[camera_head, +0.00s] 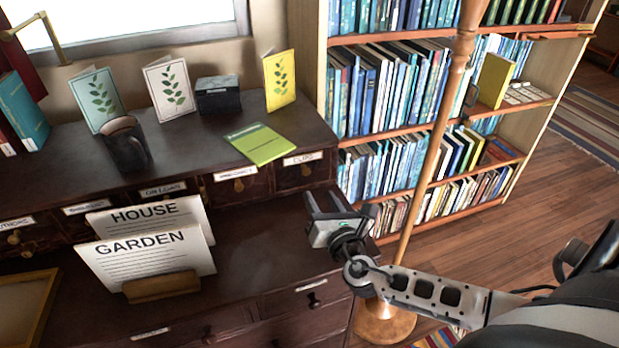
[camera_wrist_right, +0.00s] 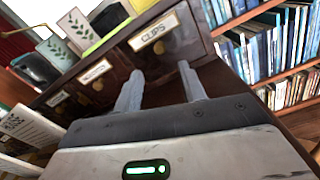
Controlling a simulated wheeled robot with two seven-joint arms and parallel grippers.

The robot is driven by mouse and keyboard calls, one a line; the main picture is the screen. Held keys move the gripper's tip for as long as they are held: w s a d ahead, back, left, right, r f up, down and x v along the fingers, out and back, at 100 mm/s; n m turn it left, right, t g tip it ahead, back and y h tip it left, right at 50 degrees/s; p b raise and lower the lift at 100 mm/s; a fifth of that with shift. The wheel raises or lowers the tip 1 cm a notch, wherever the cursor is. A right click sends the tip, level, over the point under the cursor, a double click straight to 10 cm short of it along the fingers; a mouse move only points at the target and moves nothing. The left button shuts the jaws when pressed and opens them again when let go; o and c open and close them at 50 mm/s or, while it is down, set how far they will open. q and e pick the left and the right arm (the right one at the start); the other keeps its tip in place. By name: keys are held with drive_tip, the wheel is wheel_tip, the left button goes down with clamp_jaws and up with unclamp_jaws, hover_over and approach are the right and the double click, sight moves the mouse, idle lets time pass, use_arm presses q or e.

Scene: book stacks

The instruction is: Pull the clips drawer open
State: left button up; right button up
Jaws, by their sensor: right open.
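The clips drawer (camera_head: 290,179) is the rightmost small drawer in the desk's upper row. Its front looks flush with the row, so it appears shut. In the right wrist view the drawer (camera_wrist_right: 194,38) carries a white CLIPS label (camera_wrist_right: 154,29), with a round brass knob (camera_wrist_right: 164,47) below it. My right gripper (camera_head: 324,200) is in front of and below the drawer, above the desk top. In the right wrist view my right gripper (camera_wrist_right: 160,70) has its two fingers apart, pointing at the drawer front, with nothing between them. My left gripper is not in view.
A card holder (camera_head: 160,287) with HOUSE and GARDEN cards stands on the desk top to the left. A green booklet (camera_head: 262,144) lies above the drawers. A wooden pole (camera_head: 436,150) and a bookshelf (camera_head: 415,235) stand right of the desk. The desk top beside the gripper is clear.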

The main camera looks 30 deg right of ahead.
sight(307, 175)
drive_tip(key=x, duration=0.8)
drive_tip(key=shift+c, duration=0.3)
drive_tip(key=shift+s, duration=0.1)
clamp_jaws()
